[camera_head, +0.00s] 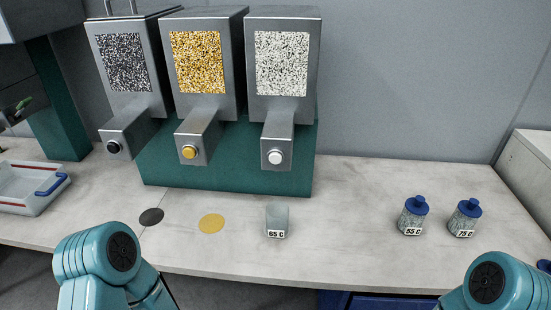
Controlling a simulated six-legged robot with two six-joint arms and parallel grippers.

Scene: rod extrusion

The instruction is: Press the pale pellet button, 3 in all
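The pale pellet dispenser (283,64) is the rightmost of three, with white speckled pellets behind its window. Its white button (275,157) is on the front end of its spout, and nothing touches it. A small translucent cup (277,217) labelled "65 C" stands on the counter below and in front of that spout. What is inside the cup is hard to tell. My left arm shows at the bottom left and my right arm at the bottom right. Both grippers are out of view, and neither arm is near the button.
The black-pellet (124,63) and yellow-pellet (198,62) dispensers stand to the left. A black disc (151,217) and yellow disc (211,224) lie on the counter (352,225). Blue-lidded jars "55 C" (413,216) and "75 C" (464,218) stand right. A tray (25,200) with a blue handle is left.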

